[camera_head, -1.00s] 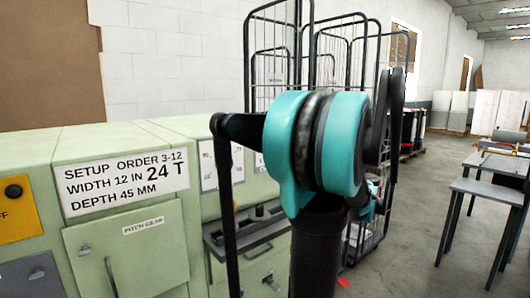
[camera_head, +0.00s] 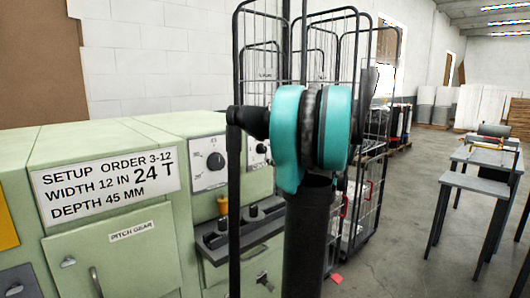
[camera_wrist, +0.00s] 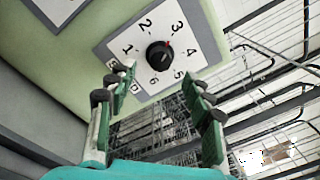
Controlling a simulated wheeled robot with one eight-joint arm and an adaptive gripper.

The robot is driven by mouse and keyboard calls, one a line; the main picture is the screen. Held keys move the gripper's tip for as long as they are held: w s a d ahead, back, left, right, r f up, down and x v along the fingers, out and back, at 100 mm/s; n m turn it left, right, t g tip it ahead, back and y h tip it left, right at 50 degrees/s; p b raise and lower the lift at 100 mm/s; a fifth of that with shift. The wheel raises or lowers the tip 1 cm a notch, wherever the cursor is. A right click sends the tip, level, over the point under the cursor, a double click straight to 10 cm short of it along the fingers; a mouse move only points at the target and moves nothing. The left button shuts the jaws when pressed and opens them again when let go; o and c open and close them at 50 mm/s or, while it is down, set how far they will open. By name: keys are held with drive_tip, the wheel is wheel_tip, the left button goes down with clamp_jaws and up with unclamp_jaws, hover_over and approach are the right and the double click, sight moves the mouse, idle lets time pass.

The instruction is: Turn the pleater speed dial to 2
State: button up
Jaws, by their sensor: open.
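A black dial knob (camera_wrist: 158,54) sits on a pale plate (camera_wrist: 135,35) numbered 1 to 6 in the wrist view. Its red mark points to the upper right, closest to the 3. No name for this dial is readable. My gripper (camera_wrist: 160,86) is open and empty, its two green-and-black fingers apart below the knob in the picture and not visibly touching it. In the head view, one dial (camera_head: 215,161) shows on the green machine, and another (camera_head: 262,148) is partly covered by my arm. My gripper is hidden there.
The green machine (camera_head: 185,125) has a setup sign (camera_head: 105,185) and a pitch gear door (camera_head: 120,260). Below the dials, a grey ledge (camera_head: 240,232) with black knobs juts out. Wire cages (camera_head: 375,120) stand close beyond. Open floor lies right, before grey tables (camera_head: 480,183).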

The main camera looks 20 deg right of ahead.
drive_tip(key=x, duration=0.6)
drive_tip(key=shift+w, duration=0.1)
drive_tip(key=c, duration=1.2)
